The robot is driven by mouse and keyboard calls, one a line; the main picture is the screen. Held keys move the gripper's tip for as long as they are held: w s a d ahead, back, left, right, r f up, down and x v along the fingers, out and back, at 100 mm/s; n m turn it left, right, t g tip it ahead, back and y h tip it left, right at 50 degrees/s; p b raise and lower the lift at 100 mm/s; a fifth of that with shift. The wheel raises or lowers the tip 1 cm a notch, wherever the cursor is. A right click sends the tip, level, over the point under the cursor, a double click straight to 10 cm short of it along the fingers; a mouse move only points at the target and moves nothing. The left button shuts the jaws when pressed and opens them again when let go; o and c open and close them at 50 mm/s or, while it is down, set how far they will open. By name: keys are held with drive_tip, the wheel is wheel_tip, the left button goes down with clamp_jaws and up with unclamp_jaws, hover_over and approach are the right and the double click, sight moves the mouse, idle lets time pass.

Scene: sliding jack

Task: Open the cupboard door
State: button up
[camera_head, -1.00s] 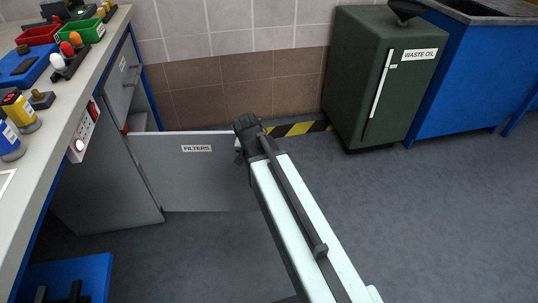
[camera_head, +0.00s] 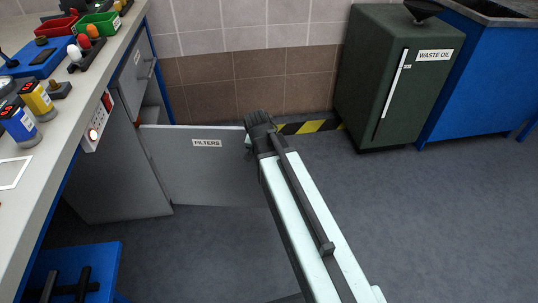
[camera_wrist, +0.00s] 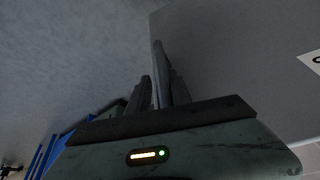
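The cupboard door (camera_head: 205,175), a grey panel labelled FILTERS, stands swung out wide from the cupboard (camera_head: 115,170) under the bench at left. Part of the cupboard's opening shows above the door's top edge. My gripper (camera_head: 249,140) is at the door's free edge, near its top corner; my arm covers part of that edge. In the wrist view the door (camera_wrist: 230,60) fills the right side, and my dark fingers (camera_wrist: 158,88) are close against its edge. Whether they are closed on the handle or edge is too dark to tell.
The workbench (camera_head: 70,130) holds bins, bottles and tools above the cupboard. A blue stool-like object (camera_head: 75,265) stands at lower left. A green waste oil cabinet (camera_head: 400,85) and a blue unit (camera_head: 475,90) stand at right. The floor (camera_head: 400,220) at right is clear.

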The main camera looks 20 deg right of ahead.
drive_tip(key=p+v, duration=0.7)
drive_tip(key=v, duration=0.1)
drive_tip(key=shift+f, duration=0.1)
